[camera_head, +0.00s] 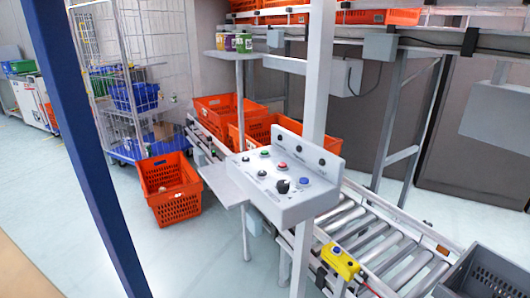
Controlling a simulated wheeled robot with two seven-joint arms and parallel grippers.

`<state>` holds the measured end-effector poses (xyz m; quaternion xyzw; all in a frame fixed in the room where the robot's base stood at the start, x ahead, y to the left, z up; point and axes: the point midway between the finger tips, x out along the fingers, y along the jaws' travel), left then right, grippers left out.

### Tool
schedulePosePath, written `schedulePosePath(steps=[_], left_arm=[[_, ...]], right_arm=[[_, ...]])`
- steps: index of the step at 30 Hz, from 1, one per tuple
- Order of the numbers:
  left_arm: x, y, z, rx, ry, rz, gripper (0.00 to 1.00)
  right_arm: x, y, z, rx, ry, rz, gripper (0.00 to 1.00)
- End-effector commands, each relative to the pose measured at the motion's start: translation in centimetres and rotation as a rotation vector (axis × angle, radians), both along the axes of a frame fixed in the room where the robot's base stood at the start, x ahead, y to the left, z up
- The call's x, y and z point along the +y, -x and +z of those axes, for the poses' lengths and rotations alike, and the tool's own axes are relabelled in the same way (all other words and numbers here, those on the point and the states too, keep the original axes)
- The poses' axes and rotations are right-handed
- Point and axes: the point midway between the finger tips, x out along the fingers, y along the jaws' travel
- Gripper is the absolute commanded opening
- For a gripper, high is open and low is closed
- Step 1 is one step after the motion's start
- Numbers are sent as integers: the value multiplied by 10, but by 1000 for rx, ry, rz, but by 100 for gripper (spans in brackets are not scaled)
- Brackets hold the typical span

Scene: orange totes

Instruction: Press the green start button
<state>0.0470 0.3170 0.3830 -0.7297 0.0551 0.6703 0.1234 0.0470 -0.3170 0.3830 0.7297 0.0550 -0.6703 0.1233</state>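A light grey control panel (290,205) is mounted on a post in the middle of the view. Its sloped face carries several small buttons and knobs. A small button that looks green (265,153) sits in the upper left part of the face. A red button (283,165) is to its right and slightly lower. A black knob (282,186) and a blue button (304,181) are nearer the front. Neither of my grippers is in view, and nothing touches the panel's buttons.
A roller conveyor (372,240) runs below the panel, with orange totes (226,112) behind. An orange crate (172,190) stands on the floor at left. A yellow box (341,262) is on the conveyor's near edge. A grey crate (490,275) is at lower right. A blue post (88,150) crosses the left side.

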Motion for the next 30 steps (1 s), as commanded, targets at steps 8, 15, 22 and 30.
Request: schedulePosePath(steps=[8,15,22,30], left_arm=[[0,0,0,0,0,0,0],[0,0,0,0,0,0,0],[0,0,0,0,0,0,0],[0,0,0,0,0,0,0]], right_arm=[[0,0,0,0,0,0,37],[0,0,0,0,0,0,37],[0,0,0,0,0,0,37],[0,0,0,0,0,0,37]])
